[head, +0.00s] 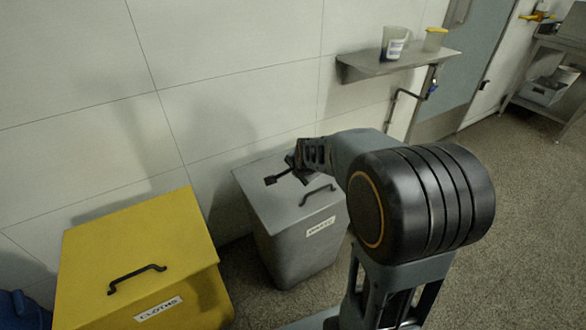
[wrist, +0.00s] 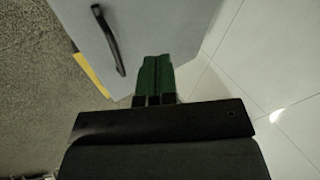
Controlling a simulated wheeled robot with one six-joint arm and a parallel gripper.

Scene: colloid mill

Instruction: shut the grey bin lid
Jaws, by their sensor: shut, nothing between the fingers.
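The grey bin (head: 290,245) stands against the tiled wall, right of a yellow bin. Its grey lid (head: 262,200) lies flat on top and looks closed, with a black handle (head: 317,194) near the front edge and a white label below it. My gripper (head: 279,179) is over the rear part of the lid, its fingers together and empty. In the wrist view my gripper (wrist: 153,98) shows its green fingers side by side over the lid (wrist: 150,25), with the handle (wrist: 108,40) to their left. I cannot tell whether the fingertips touch the lid.
A yellow bin (head: 140,250) with a black handle stands close to the left. A wall shelf (head: 400,64) holds a cup (head: 394,43) and a yellow-lidded container (head: 434,39). A blue object (head: 22,310) is at the lower left. Open floor lies to the right.

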